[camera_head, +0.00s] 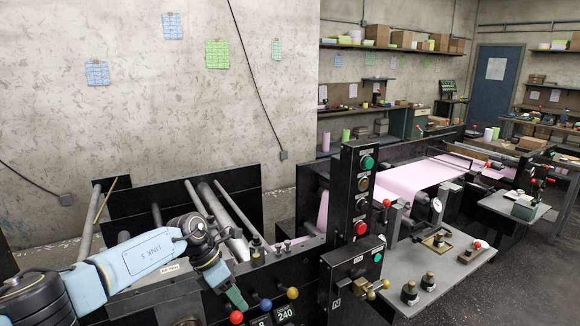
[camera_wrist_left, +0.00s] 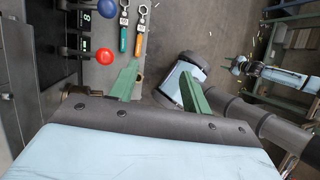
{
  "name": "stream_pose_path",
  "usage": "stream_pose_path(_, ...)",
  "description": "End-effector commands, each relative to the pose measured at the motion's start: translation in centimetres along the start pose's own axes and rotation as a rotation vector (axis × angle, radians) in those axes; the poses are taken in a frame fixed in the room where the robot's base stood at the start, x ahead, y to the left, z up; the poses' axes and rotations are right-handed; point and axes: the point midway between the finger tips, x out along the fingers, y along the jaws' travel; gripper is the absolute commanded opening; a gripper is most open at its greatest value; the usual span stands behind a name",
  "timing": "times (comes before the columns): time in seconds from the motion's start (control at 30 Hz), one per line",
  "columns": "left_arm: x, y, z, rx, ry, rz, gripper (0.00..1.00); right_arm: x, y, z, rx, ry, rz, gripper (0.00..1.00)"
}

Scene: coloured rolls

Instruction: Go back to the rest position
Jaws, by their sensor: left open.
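My left gripper (camera_head: 237,300) is low in the head view, beside the front of the dark machine (camera_head: 278,262). Its green fingers are partly seen there, near the red, blue and yellow knobs. In the left wrist view the two green fingers of this gripper (camera_wrist_left: 158,86) stand apart with nothing between them.
A red knob (camera_head: 236,317), a blue knob (camera_head: 266,304) and a yellow knob (camera_head: 292,293) stick up by my left gripper. A control post (camera_head: 350,200) with buttons stands to the right. Two wrenches (camera_wrist_left: 140,30) lie past the fingers. Pink sheet (camera_head: 415,180) runs through the machine.

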Motion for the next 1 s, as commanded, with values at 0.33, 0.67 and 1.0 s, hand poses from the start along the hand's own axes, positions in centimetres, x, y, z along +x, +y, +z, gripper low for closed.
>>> stream_pose_path(0.33,16.4,-2.9,-1.0,-0.815,-0.621,-0.355,0.48,3.1,-0.6,3.7,0.0,-0.052,-0.007,0.46)
stream_pose_path(0.67,30.5,-1.4,-18.1,-2.024,-0.996,-0.456,0.48,6.1,-0.5,3.3,0.001,-0.041,-0.005,0.46)
stream_pose_path(1.0,41.4,-9.6,-40.1,2.922,1.049,0.212,0.48,8.0,-0.5,2.9,0.001,-0.03,-0.004,0.46)
